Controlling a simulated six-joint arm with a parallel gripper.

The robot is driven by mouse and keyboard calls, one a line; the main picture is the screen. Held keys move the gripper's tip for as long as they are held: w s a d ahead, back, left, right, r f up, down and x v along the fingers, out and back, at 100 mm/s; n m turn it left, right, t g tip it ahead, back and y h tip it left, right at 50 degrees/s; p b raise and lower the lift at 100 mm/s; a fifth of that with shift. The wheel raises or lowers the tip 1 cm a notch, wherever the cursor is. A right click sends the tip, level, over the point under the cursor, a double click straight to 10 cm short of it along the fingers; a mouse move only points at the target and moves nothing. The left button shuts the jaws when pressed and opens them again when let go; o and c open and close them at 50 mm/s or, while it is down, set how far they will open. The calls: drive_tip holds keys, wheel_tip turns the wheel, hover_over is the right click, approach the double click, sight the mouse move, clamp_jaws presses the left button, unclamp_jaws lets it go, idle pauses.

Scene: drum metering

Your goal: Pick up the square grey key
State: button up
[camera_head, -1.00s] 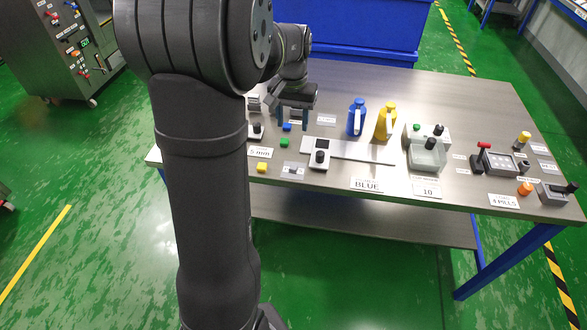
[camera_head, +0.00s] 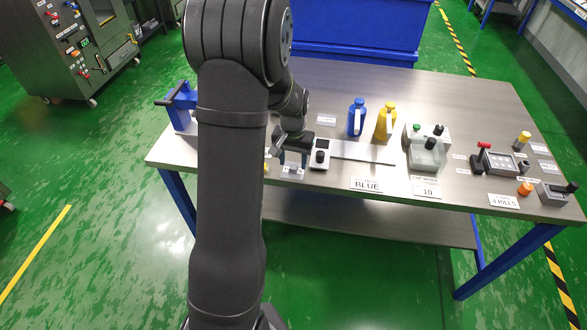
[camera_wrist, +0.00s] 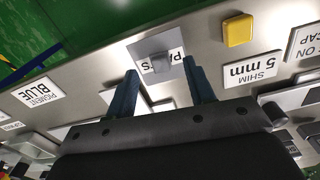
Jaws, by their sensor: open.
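The square grey key (camera_wrist: 151,44) is a flat grey plate with a small raised grip. It lies on the table over a white label in the wrist view, near the front edge. In the head view the key (camera_head: 292,171) shows small, just below my gripper (camera_head: 292,160). In the wrist view my gripper (camera_wrist: 160,70) is open, its two blue fingers pointing at the key, one to each side of its raised grip. I cannot tell how much height is left between fingertips and key. Nothing is held.
A yellow block (camera_wrist: 239,29) and the "SHIM 5 mm" label (camera_wrist: 252,70) lie beside the key. A white device with a black knob (camera_head: 320,154) stands close right of my gripper. Blue (camera_head: 356,118) and yellow (camera_head: 386,122) jugs stand further right.

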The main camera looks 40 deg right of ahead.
wheel_tip(320, 180, down, 2)
drive_tip(key=shift+f, duration=0.1)
drive_tip(key=c, duration=1.1)
drive_tip(key=shift+o, duration=0.2)
